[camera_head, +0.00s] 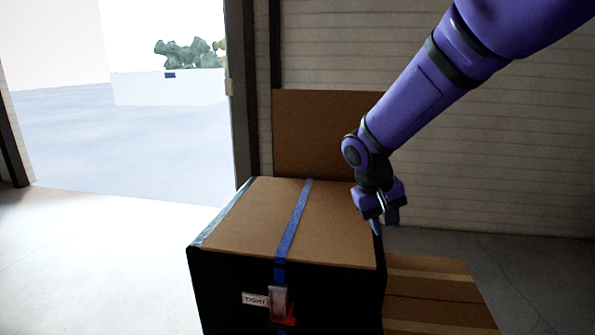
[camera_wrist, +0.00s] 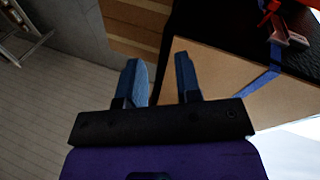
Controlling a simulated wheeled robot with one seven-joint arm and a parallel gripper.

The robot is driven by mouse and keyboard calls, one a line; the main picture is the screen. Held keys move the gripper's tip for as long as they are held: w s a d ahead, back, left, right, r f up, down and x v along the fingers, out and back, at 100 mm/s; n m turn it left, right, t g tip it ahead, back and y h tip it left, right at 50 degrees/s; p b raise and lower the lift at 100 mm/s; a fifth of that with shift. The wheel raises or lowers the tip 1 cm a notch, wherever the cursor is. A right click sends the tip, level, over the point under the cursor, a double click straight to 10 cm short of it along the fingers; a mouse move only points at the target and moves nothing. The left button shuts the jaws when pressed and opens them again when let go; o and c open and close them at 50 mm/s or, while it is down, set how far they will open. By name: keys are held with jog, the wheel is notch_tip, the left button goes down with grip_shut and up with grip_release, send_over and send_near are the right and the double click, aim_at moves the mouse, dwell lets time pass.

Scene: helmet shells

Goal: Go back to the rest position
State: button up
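My gripper (camera_head: 379,224) hangs from my purple arm over the right edge of a large box with a brown top and black sides (camera_head: 260,222). In the wrist view, my gripper (camera_wrist: 162,80) has its two blue fingers apart, with nothing between them. The box's tan top (camera_wrist: 222,82) lies beyond the right finger in that view. A blue strap (camera_head: 296,225) runs across the box top and down its front to a buckle (camera_head: 279,302). A tag reading "TIGHT" (camera_head: 254,299) sits beside the buckle.
A lower cardboard box (camera_head: 435,290) stands on the floor right of the strapped box. A brown panel (camera_head: 318,130) stands upright behind it, against a slatted wall (camera_head: 510,140). A bright open doorway (camera_head: 150,130) is at the left, with clear floor before it.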

jog(key=s+d+r+m+t+y, duration=0.1)
jog(key=s+d+r+y, duration=0.2)
jog(key=s+d+r, duration=0.7)
jog(key=s+d+r+t, duration=0.2)
jog(key=s+t, duration=0.1)
jog(key=s, duration=1.3)
jog(key=shift+s+r+m+y, duration=0.2)
jog(key=shift+r+m+y, duration=0.1)
jog(key=shift+r, duration=0.1)
dwell(0.7)
